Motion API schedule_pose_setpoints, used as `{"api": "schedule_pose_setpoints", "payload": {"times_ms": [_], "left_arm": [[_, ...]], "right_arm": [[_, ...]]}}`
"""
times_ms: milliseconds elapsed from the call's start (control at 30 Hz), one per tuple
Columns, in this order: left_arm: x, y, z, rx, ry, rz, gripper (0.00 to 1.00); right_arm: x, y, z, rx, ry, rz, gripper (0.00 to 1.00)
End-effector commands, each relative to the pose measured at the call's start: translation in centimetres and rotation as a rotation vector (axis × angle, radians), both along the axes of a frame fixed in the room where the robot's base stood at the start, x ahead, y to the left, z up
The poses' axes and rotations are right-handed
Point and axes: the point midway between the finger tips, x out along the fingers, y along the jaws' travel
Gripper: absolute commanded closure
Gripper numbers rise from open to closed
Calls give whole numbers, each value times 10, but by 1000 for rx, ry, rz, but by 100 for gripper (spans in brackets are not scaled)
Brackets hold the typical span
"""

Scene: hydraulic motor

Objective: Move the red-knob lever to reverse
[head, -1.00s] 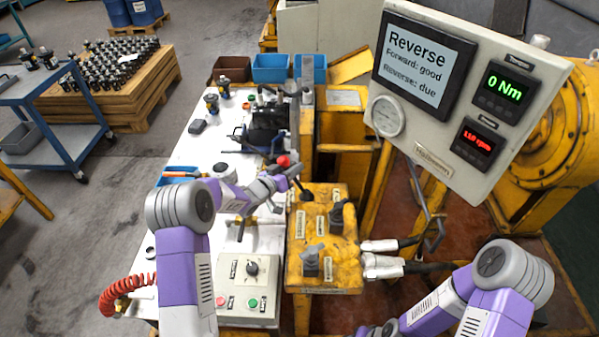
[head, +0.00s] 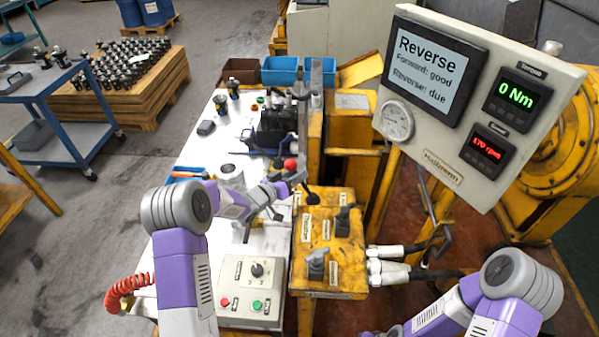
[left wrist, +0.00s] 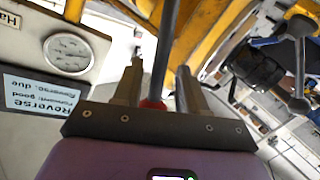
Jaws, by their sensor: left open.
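The red knob (head: 290,164) tops a thin dark lever that rises from a black boot (head: 312,198) on the yellow control box (head: 330,265). My left gripper (head: 293,183) is at the lever, just below the knob in the head view. In the left wrist view the lever rod (left wrist: 164,45) passes between the two spread fingers. A bit of the red knob (left wrist: 152,103) shows near the palm. The fingers look apart from the rod. The display (head: 431,70) reads "Reverse", "Forward: good", "Reverse: due". My right arm is at the lower right; its gripper's jaws are not clearly visible.
The gauge panel (head: 465,165) overhangs at the right. A white bench (head: 200,150) holds parts.

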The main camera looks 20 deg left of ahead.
Motion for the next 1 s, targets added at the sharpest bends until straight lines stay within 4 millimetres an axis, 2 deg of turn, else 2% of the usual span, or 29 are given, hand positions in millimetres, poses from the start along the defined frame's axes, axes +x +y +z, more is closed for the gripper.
{"api": "schedule_pose_setpoints", "payload": {"times_ms": [200,333,1000], "left_arm": [[-32,18,5,0,1,3,59],[-43,23,6,0,0,1,59],[-46,24,6,0,1,0,59]], "right_arm": [[0,0,4,0,0,0,59],[0,0,4,0,0,0,59],[0,0,4,0,0,0,59]]}}
